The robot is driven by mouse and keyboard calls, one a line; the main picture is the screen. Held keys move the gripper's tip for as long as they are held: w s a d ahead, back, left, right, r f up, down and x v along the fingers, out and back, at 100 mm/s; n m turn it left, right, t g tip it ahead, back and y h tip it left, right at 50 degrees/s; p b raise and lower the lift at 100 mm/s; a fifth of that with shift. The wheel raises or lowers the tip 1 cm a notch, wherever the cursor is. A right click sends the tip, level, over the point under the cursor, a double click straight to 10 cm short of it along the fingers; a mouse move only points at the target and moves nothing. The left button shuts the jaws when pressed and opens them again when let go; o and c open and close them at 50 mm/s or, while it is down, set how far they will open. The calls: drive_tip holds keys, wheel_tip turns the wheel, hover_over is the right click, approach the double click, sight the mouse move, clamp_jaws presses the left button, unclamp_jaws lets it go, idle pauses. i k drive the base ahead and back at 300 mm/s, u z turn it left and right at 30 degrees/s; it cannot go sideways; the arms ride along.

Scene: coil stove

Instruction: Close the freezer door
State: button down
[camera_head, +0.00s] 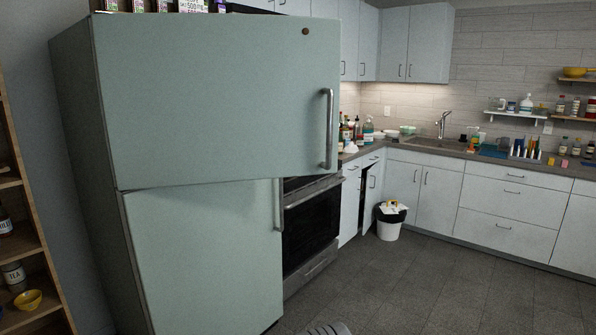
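The freezer door (215,100) is the upper pale green door of the fridge at the left. It stands ajar, with its handle side swung out past the right edge of the lower door (205,260). Its long vertical metal handle (327,130) is near its right edge. The hinge side is at the left. The lower door looks shut, with its own handle (278,205) at upper right. The inside of the freezer is hidden behind the door.
An oven (310,225) stands right of the fridge, partly hidden by the freezer door. A wooden shelf (40,255) is at the far left. A white trash bin (388,228) stands by the cabinets. The grey tile floor (420,290) is clear at front right.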

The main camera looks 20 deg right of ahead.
sight(192, 98)
drive_tip(key=u, duration=0.35)
drive_tip(key=i, duration=0.85)
drive_tip(key=u, duration=0.55)
